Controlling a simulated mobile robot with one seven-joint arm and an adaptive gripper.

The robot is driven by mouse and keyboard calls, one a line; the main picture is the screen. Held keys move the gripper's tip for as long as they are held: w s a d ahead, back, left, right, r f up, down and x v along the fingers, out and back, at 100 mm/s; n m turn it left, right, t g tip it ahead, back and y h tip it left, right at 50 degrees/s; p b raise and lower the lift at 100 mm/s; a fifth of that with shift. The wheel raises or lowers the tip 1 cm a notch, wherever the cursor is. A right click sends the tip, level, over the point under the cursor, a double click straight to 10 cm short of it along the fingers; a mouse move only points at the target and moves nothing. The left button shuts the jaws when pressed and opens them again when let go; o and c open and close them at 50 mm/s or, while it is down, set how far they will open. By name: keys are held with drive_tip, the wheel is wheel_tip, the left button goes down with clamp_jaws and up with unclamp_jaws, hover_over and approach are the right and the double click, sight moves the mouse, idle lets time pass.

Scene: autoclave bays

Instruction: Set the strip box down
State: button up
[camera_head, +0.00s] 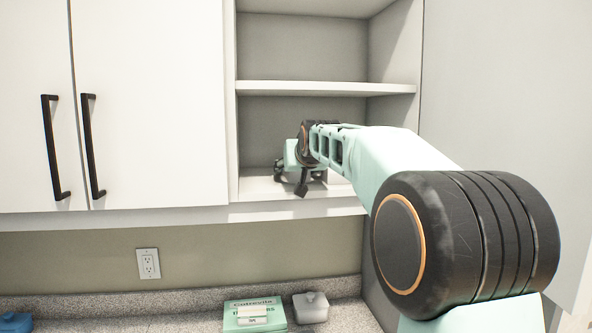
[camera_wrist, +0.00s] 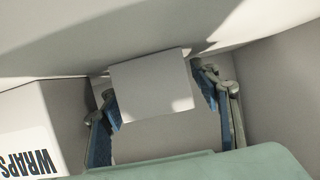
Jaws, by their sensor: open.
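My gripper (camera_head: 290,182) is inside the lower compartment of an open wall shelf (camera_head: 325,88), close above its bottom board. In the wrist view a plain pale box (camera_wrist: 150,84) lies between the two blue-padded fingers, which stand apart on either side of it. It is probably the strip box, but no label shows on it. The fingers look open, and I cannot tell whether either one touches the box. In the head view my gripper and arm hide most of that spot.
A white box marked WRAPS (camera_wrist: 35,130) stands left of my gripper in the wrist view. Closed cabinet doors (camera_head: 150,100) are to the left. On the counter below are a green box (camera_head: 254,316), a grey lidded container (camera_head: 310,307) and a blue item (camera_head: 15,322).

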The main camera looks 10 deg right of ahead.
drive_tip(key=shift+r, duration=0.1)
drive_tip(key=shift+s+r, duration=0.1)
drive_tip(key=shift+r, duration=0.05)
drive_tip(key=b+v, duration=0.3)
drive_tip(key=v, duration=0.8)
drive_tip(key=shift+s+r, duration=0.15)
drive_tip(key=shift+s, duration=0.2)
drive_tip(key=shift+s+a, duration=0.1)
